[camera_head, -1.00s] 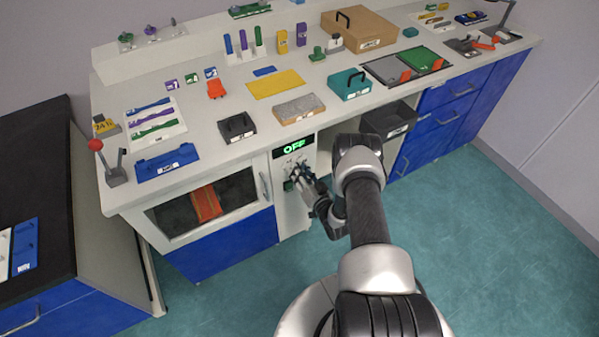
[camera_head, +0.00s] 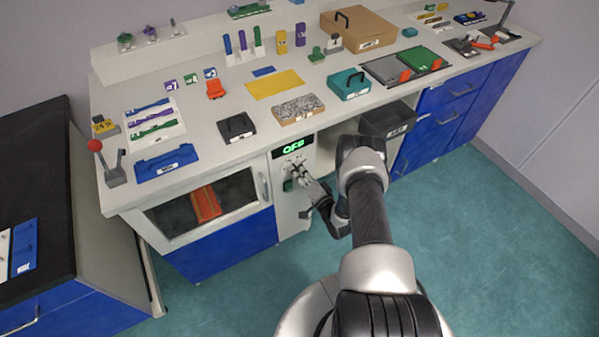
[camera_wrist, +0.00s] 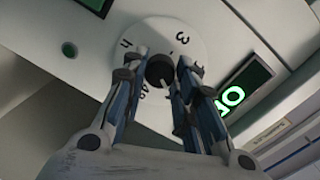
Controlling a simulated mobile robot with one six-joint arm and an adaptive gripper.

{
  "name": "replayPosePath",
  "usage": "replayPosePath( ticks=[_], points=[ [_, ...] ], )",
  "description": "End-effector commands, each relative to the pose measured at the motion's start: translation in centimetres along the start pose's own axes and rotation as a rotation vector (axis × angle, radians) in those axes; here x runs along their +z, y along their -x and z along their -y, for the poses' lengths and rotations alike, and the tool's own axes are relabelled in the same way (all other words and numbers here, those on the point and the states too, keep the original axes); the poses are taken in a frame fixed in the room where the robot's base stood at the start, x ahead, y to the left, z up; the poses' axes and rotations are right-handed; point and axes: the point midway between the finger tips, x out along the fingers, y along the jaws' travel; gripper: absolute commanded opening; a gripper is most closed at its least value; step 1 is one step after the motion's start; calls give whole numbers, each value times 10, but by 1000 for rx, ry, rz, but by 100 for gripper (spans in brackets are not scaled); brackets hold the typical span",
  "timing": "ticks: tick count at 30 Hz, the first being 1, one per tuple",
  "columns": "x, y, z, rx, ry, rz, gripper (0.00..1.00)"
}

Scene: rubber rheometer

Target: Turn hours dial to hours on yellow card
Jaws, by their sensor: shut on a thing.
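The hours dial (camera_wrist: 150,32) is a white disc with dark marks, including a 3 and an h, in the wrist view. Its black knob (camera_wrist: 159,68) sits between my fingertips. My gripper (camera_wrist: 160,72) is shut on this knob; the fingers hide part of the disc. In the head view my gripper (camera_head: 298,172) reaches the front panel below the green display (camera_head: 293,148), which seems to read OFF. The dial's face is too small to read in the head view.
The oven window (camera_head: 205,205) with an orange thing inside is left of the panel. A green button (camera_head: 288,186) sits beside my fingers. An open dark bin (camera_head: 388,122) is to the right. Several trays and blocks lie on the bench (camera_head: 210,135). The floor in front is clear.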

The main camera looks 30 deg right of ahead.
Motion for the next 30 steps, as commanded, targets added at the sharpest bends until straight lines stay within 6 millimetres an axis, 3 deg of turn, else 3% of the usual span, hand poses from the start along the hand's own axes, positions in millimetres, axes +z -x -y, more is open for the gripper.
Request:
replayPosePath(
  ticks=[14,15,23,30],
  points=[
    [0,0,0,1,-12,1,3],
    [0,0,0,0,-12,1,29],
    [0,0,0,0,-11,1,47],
    [0,0,0,0,-11,0,47]
  ],
)
